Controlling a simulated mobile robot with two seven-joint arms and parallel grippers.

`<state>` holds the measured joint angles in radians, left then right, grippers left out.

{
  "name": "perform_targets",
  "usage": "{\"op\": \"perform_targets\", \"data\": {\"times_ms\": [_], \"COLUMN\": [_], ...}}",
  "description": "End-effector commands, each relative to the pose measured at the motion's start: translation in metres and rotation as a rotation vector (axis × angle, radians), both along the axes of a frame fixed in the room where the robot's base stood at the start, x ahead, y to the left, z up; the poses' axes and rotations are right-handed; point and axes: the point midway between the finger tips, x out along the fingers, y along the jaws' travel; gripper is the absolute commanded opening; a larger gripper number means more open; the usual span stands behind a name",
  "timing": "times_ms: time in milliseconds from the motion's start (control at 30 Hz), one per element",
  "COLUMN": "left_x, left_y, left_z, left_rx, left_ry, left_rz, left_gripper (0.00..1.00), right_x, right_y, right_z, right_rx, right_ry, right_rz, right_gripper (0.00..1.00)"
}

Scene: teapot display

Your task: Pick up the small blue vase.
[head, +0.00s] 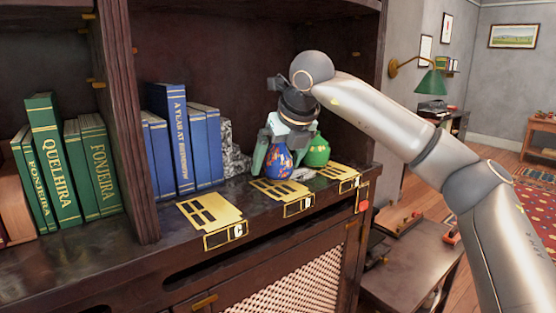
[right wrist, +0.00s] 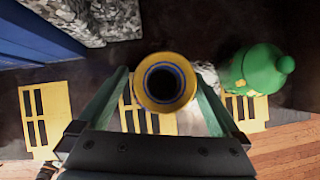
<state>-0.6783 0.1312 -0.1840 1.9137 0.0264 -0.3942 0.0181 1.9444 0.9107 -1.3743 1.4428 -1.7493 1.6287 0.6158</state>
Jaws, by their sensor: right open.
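The small blue vase (head: 279,164), patterned with orange and red, stands upright on the dark wooden shelf ledge. In the right wrist view, I look down on its yellow rim and dark mouth (right wrist: 164,83). My right gripper (head: 281,152) is open above and around the vase, with one green-grey finger on either side. In the right wrist view, the vase's mouth lies between the fingers of the gripper (right wrist: 161,78). I cannot tell whether either finger touches it. My left gripper is not in view.
A green lidded pot (head: 318,151) stands close to the right of the vase; it also shows in the right wrist view (right wrist: 254,70). Blue books (head: 172,135) and a grey stone bookend (head: 233,158) stand to the left. Flat yellow cards (head: 210,209) lie along the ledge.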

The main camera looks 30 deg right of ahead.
Motion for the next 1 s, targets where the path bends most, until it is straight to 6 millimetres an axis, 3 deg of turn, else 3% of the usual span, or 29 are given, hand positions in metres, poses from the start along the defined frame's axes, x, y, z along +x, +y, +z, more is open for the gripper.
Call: {"op": "perform_targets", "data": {"times_ms": [133,900,1000], "left_x": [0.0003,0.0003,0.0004], "left_y": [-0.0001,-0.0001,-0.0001], "left_z": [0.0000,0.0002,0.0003], "left_rx": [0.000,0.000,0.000], "left_ry": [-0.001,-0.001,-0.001], "left_rz": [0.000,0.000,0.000], "left_gripper": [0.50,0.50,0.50], "right_x": [-0.0002,-0.0003,-0.0002], "right_y": [-0.0002,0.0001,0.0002], "right_z": [0.0000,0.0008,0.0015], "right_rx": [0.001,0.000,0.001], "right_ry": [0.000,-0.001,-0.002], "right_rz": [-0.001,0.000,0.001], "right_gripper": [1.00,0.13,0.12]}}
